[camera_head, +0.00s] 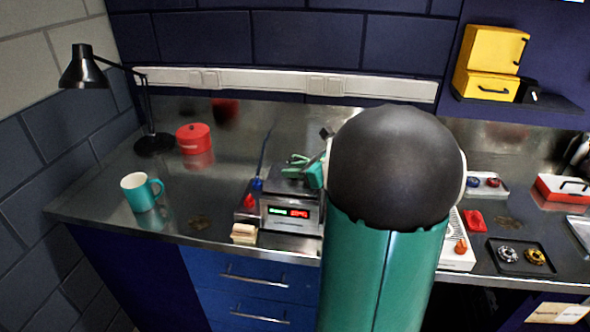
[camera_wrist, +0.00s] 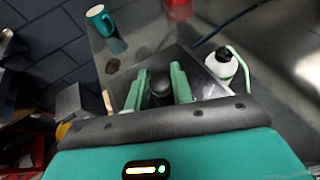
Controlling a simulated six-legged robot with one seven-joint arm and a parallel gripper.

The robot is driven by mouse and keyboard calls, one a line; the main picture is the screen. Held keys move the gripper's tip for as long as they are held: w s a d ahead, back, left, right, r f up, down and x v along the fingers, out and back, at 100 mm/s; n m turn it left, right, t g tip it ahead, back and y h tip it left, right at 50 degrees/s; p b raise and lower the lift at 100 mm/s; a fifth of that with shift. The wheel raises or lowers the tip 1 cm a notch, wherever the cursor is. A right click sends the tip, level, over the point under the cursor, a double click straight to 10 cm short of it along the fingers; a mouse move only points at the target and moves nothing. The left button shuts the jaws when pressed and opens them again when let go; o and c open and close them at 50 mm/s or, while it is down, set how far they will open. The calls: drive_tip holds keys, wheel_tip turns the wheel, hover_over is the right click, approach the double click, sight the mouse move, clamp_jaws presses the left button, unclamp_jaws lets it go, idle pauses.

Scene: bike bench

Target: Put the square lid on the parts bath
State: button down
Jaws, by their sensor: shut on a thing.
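My gripper (camera_wrist: 161,88) is shut on the black knob (camera_wrist: 160,80) of the square lid (camera_wrist: 188,62), a dark grey plate beneath the fingers in the wrist view. In the head view my gripper (camera_head: 312,170) shows as small green parts left of my arm. The parts bath (camera_head: 288,217) is the grey box with a lit green and red display, on the counter. My gripper is over its top. The lid is hard to make out in the head view, and I cannot tell whether it touches the bath rim. My arm hides the right side.
A teal mug (camera_head: 142,191), a red pot (camera_head: 194,139) and a black lamp (camera_head: 84,68) stand to the left. A white bottle with a green tube (camera_wrist: 222,64) is close right of my gripper. A dark tray (camera_head: 520,256) lies at right. The left counter is mostly free.

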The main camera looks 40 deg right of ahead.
drive_tip(key=shift+f, duration=0.55)
idle(0.4)
drive_tip(key=c, duration=1.1)
unclamp_jaws()
drive_tip(key=v, duration=1.3)
drive_tip(key=shift+s+d+r, duration=0.15)
drive_tip(key=shift+s, duration=0.2)
